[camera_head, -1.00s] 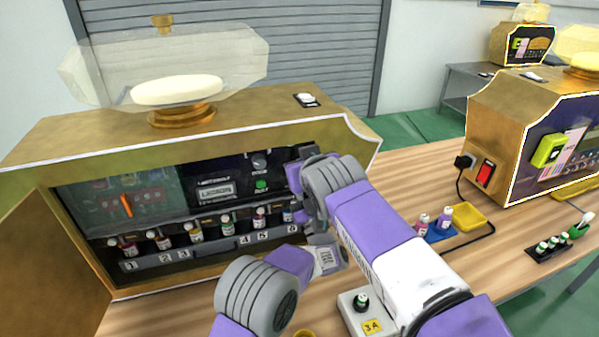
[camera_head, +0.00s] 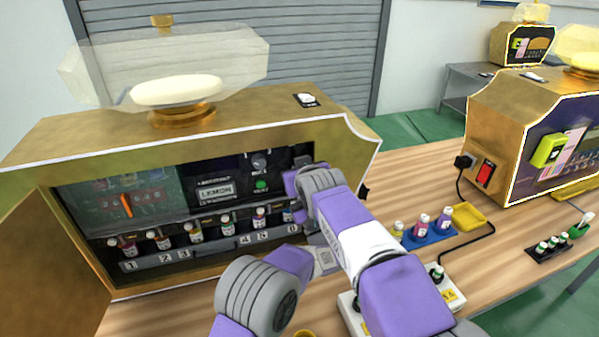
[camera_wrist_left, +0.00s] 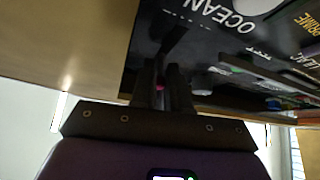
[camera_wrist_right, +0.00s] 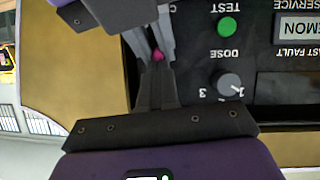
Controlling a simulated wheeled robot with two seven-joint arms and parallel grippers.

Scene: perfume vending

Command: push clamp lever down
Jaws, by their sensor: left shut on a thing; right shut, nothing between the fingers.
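The open-fronted gold machine (camera_head: 240,138) has numbered vials along its lower row. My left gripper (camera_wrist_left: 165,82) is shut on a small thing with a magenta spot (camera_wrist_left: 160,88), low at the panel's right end. Its fingers are hidden behind my right arm in the head view. My right gripper (camera_wrist_right: 155,68) is shut with nothing held. Its tips are close to the left gripper's fingers, beside the same spot; I cannot tell whether they touch. A dark grey piece (camera_head: 303,161) shows just above the right gripper in the head view. I cannot make out the clamp lever clearly.
A blue tray (camera_head: 432,238) with three vials and a yellow dish (camera_head: 466,218) stand to the right. A white vial stand (camera_head: 350,312) is partly behind my right arm. The open door (camera_head: 50,270) is at left. A second gold machine (camera_head: 500,115) stands at right.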

